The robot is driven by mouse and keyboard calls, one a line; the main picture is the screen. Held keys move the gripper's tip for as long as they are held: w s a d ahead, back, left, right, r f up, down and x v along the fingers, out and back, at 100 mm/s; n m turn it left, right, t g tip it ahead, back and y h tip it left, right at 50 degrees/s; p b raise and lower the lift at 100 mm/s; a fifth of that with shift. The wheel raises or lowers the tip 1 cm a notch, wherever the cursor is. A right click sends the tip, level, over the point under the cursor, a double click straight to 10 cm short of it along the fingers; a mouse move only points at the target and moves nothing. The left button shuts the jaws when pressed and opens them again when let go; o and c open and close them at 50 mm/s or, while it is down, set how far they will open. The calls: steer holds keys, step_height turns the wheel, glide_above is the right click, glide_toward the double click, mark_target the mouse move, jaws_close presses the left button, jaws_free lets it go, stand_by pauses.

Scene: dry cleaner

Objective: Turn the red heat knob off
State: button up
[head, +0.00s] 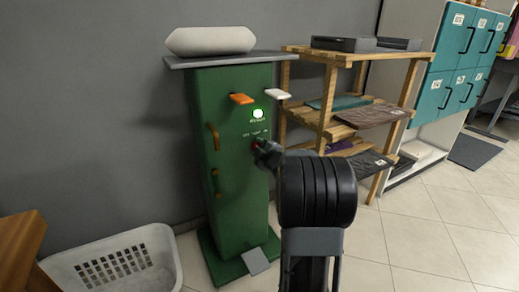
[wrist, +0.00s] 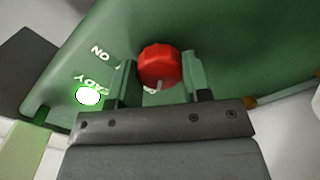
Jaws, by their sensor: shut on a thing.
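The red heat knob (wrist: 160,62) is on the face of the green machine (head: 233,205). In the wrist view it sits between my gripper's two fingers (wrist: 160,78), which are shut on it from both sides. A short pale mark on the knob points toward the bottom of the wrist picture. In the head view my gripper (head: 262,149) reaches the machine's upper front, and only a little red of the knob shows. A glowing white lamp (head: 258,113) is above it. Small white labels are near the knob, partly hidden and hard to read.
An orange lever (head: 242,98) and a white lever (head: 277,94) stick out above the knob. Brown handles (head: 212,137) are on the machine's left side. A padded white top (head: 210,40) is above. A wooden shelf (head: 322,105) stands at right, a white basket (head: 115,265) at lower left.

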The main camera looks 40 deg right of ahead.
steer(key=o, duration=0.9)
steer(key=shift+s+a+r+p, duration=0.25)
steer(key=shift+s+p, duration=0.45)
steer(key=shift+s, duration=1.6)
steer(key=shift+s+a+p, duration=0.4)
steer(key=shift+s+p, duration=0.25)
steer(key=shift+s, duration=1.6)
steer(key=shift+s+a+r+p, duration=0.25)
steer(key=shift+s+p, duration=0.45)
steer(key=shift+s, duration=1.6)
steer(key=shift+f, duration=0.1)
steer(key=shift+a, duration=0.1)
